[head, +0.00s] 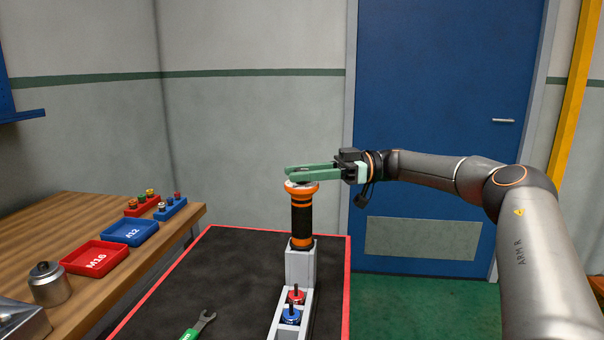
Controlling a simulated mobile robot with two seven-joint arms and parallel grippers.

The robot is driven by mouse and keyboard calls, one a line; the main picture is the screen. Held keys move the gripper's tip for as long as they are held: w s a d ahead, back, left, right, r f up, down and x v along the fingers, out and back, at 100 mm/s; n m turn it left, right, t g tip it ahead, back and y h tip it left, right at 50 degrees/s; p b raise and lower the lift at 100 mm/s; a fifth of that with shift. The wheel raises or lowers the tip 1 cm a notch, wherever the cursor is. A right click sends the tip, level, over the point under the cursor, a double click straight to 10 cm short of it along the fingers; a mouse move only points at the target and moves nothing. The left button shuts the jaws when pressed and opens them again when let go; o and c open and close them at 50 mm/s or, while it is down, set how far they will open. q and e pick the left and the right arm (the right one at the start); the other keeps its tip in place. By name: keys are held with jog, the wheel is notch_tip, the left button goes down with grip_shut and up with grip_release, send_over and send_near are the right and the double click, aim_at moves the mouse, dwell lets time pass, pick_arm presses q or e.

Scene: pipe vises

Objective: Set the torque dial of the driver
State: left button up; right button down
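The driver (302,222) stands upright in a grey holder (300,263), with a black grip and orange bands. Its top is a wide orange collar with a pale face (300,185), partly hidden by my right gripper. My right gripper (287,173) reaches in from the right with its green fingers level, over the driver's top. The two fingers look apart, with a narrow gap between them. I cannot tell whether they touch the driver's top. The dial's markings are too small to read. My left gripper is not in view.
A red piece (296,296) and a blue piece (290,316) sit in the holder's front. A green-handled wrench (198,326) lies on the black mat (225,270). The wooden bench (60,215) at left bears a red tray (95,257), a blue tray (130,233) and a metal canister (48,285).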

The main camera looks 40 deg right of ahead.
jog(key=c, duration=0.5)
grip_release()
jog(key=shift+c, duration=0.2)
jog(key=v, duration=0.7)
jog(key=shift+s+d+p, duration=0.15)
jog(key=shift+d+p, duration=0.05)
jog(key=shift+p, duration=0.1)
